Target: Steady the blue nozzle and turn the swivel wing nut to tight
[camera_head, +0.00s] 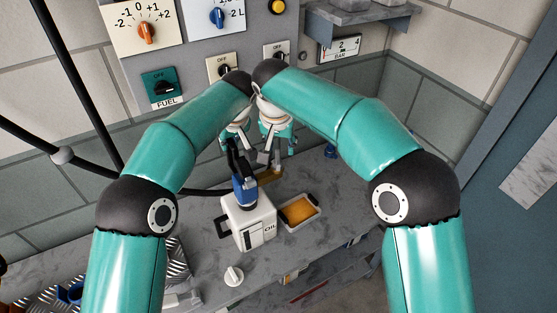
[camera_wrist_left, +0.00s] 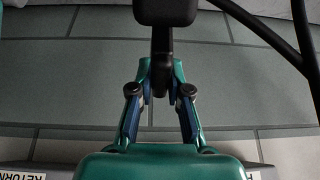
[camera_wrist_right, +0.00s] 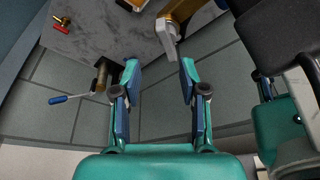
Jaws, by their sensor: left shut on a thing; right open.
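The blue nozzle (camera_head: 245,191) stands at the white oil can in the head view, with a black upper part. My left gripper (camera_head: 238,146) is above it. In the left wrist view the left fingers (camera_wrist_left: 160,75) are shut on a black part (camera_wrist_left: 161,45), which looks like the nozzle's handle. A brass fitting (camera_head: 270,176) beside the nozzle also shows in the right wrist view (camera_wrist_right: 181,12), with a grey wing (camera_wrist_right: 168,40) that looks like the swivel wing nut. My right gripper (camera_wrist_right: 159,70) is open and empty, with the wing just beyond its fingertips.
The white oil can (camera_head: 248,226) stands on the grey bench (camera_head: 205,250), with an orange-filled tray (camera_head: 300,211) to its right. A white knob (camera_head: 233,276) is in front. A black hose (camera_head: 205,192) runs in from the left. A control panel (camera_head: 185,50) stands behind my arms.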

